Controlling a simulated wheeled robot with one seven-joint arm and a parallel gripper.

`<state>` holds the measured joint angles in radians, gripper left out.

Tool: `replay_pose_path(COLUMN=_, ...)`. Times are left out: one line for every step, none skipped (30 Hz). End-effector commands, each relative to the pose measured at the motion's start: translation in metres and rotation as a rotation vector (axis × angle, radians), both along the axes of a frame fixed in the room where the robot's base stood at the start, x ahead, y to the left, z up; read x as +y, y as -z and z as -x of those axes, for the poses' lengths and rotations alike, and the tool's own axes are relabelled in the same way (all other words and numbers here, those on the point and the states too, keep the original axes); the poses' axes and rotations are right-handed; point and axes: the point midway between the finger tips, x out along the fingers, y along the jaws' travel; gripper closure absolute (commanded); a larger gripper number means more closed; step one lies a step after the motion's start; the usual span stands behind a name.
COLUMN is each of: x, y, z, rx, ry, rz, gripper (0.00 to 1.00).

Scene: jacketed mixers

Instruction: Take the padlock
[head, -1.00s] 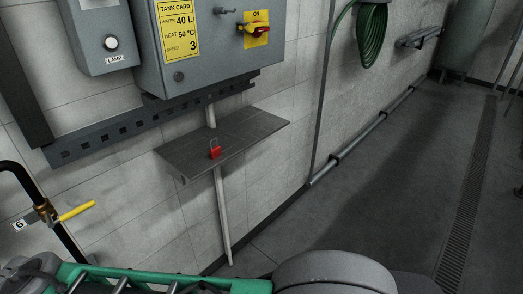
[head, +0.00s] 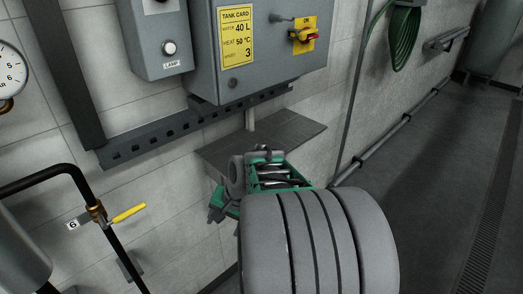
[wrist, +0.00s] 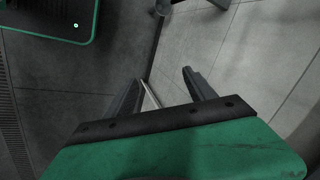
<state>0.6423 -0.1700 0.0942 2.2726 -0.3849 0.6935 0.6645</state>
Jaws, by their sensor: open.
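The padlock does not show in either view now. The head view a second ago had it, small and red, on the dark wall shelf (head: 295,130); my arm now covers much of that shelf's front. In the wrist view my gripper (wrist: 161,77) has its two dark fingers spread apart, with nothing between the tips. Its fingers are hard to make out in the head view, so I cannot tell its exact distance from the shelf.
A black pipe with a yellow valve lever (head: 129,212) is at the left. Open floor (head: 415,180) lies to the right.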

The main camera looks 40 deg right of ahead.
Motion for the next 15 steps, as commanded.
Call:
replay_pose_path(x=-0.035, y=0.001, z=0.002, rx=-0.003, ry=0.171, rz=-0.079, gripper=0.36)
replay_pose_path(x=-0.053, y=0.003, z=0.003, rx=-0.014, ry=0.27, rz=-0.129, gripper=0.36)
replay_pose_path(x=-0.076, y=0.006, z=0.005, rx=-0.03, ry=0.399, rz=-0.196, gripper=0.36)
replay_pose_path(x=-0.093, y=0.007, z=0.006, rx=-0.046, ry=0.497, rz=-0.249, gripper=0.36)
replay_pose_path(x=-0.11, y=0.008, z=0.008, rx=-0.065, ry=0.597, rz=-0.308, gripper=0.36)
replay_pose_path(x=-0.132, y=0.006, z=0.008, rx=-0.1, ry=0.741, rz=-0.4, gripper=0.36)
replay_pose_path(x=-0.146, y=0.003, z=0.006, rx=-0.129, ry=0.836, rz=-0.472, gripper=0.36)
replay_pose_path(x=-0.158, y=-0.001, z=0.003, rx=-0.158, ry=0.924, rz=-0.543, gripper=0.36)
replay_pose_path(x=-0.171, y=-0.008, z=-0.003, rx=-0.194, ry=1.026, rz=-0.64, gripper=0.36)
replay_pose_path(x=-0.179, y=-0.015, z=-0.006, rx=-0.218, ry=1.094, rz=-0.715, gripper=0.36)
replay_pose_path(x=-0.187, y=-0.021, z=-0.01, rx=-0.24, ry=1.158, rz=-0.789, gripper=0.36)
replay_pose_path(x=-0.196, y=-0.031, z=-0.015, rx=-0.266, ry=1.233, rz=-0.89, gripper=0.36)
replay_pose_path(x=-0.203, y=-0.039, z=-0.018, rx=-0.28, ry=1.282, rz=-0.964, gripper=0.36)
replay_pose_path(x=-0.209, y=-0.047, z=-0.02, rx=-0.293, ry=1.327, rz=-1.039, gripper=0.36)
replay_pose_path(x=-0.215, y=-0.057, z=-0.023, rx=-0.304, ry=1.376, rz=-1.132, gripper=0.36)
